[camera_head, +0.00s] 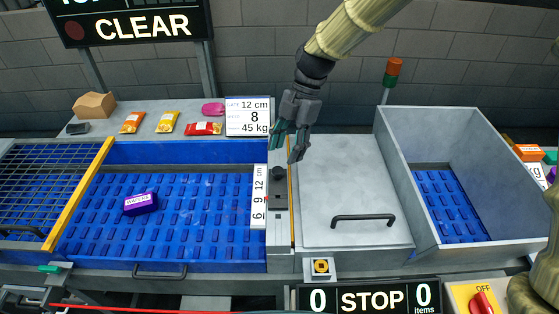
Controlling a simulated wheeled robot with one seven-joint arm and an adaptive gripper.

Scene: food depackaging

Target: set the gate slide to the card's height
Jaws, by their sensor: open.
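The card (247,117) stands at the back edge of the conveyor and reads 12 cm, 8 and 45 kg. The gate slide (278,193) is a dark block with a round knob on a grey upright plate. Beside it stands a white scale (259,197) marked 6, 9 and 12 cm. A small red pointer mark shows at the scale, between the 9 and the 12. My gripper (289,147) is open and empty, above and behind the slide, apart from its knob.
A purple wafers pack (140,203) lies on the blue belt at left. A grey lid with a black handle (363,218) is right of the slide. A yellow button box (320,267) stands in front. Several snack packs (203,128) lie on the back ledge.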

